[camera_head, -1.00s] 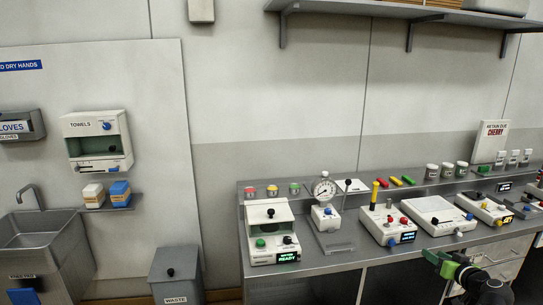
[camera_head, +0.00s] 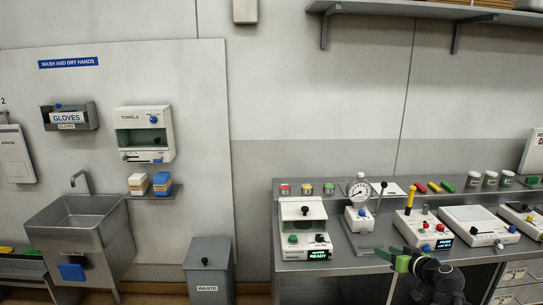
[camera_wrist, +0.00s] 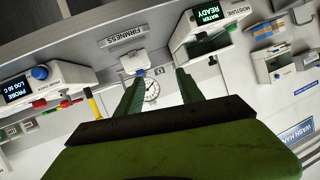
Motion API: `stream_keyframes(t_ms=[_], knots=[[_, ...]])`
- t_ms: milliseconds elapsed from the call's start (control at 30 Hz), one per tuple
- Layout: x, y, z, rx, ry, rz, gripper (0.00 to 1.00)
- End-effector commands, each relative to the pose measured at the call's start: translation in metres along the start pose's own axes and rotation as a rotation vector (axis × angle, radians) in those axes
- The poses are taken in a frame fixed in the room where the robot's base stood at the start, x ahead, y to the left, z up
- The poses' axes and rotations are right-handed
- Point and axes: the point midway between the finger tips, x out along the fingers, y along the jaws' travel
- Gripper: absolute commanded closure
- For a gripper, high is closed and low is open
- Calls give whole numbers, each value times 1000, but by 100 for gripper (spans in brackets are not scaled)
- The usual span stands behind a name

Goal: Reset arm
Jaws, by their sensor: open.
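My gripper (camera_head: 391,257) has green jaws and is at the lower right in the head view, in front of the bench edge. In the wrist view my gripper (camera_wrist: 155,80) shows two green fingers spread apart with nothing between them. A round dial gauge (camera_wrist: 152,91) appears beyond the fingers; the same gauge (camera_head: 360,190) stands on the bench in the head view. The fingers appear apart from the bench devices.
The bench (camera_head: 345,262) carries a moisture device (camera_head: 304,228) reading READY and a probe device (camera_head: 424,229). A waste bin (camera_head: 208,268) stands left of the bench. A sink (camera_head: 78,222) is farther left. A shelf (camera_head: 430,14) hangs above. Open wall lies between.

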Motion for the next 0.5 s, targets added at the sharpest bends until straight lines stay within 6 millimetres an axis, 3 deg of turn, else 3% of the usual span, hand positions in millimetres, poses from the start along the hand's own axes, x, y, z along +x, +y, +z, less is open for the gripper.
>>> stream_keyframes(t_ms=[33,100,200,300,400,500], knots=[[22,-40,5,-38,-40,-58,55],[47,-96,19,-88,-116,-138,55],[70,-172,48,-147,-246,-239,55],[79,-235,82,-192,-394,-308,55],[76,-284,118,-225,-558,-340,55],[60,-316,158,-242,-758,-307,55]])
